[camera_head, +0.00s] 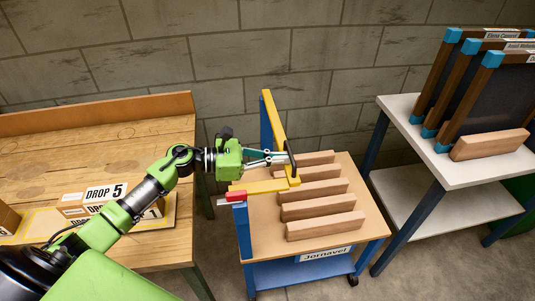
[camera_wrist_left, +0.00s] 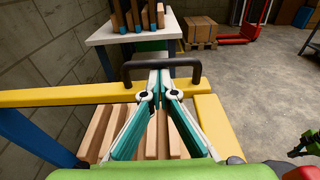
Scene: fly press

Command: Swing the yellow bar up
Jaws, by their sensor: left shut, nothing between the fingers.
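The yellow bar (camera_head: 272,115) runs across the top of a blue-legged cart, and a black handle (camera_head: 291,160) stands on it. A second yellow piece (camera_head: 262,186) meets its near end and runs left to a red part (camera_head: 236,196). In the left wrist view, the yellow bar (camera_wrist_left: 60,97) crosses the picture, with the black handle (camera_wrist_left: 162,66) ahead of the fingers. My left gripper (camera_head: 284,158) is shut and empty, its fingertips at the handle. I cannot tell whether they touch it.
Several wooden blocks (camera_head: 318,206) lie on the cart's top (camera_head: 355,215), beneath the bar. A wooden table (camera_head: 120,155) with a box labelled DROP 5 (camera_head: 75,204) stands left. A white table (camera_head: 405,105) with dark framed panels (camera_head: 470,85) stands right. A block wall closes off the back.

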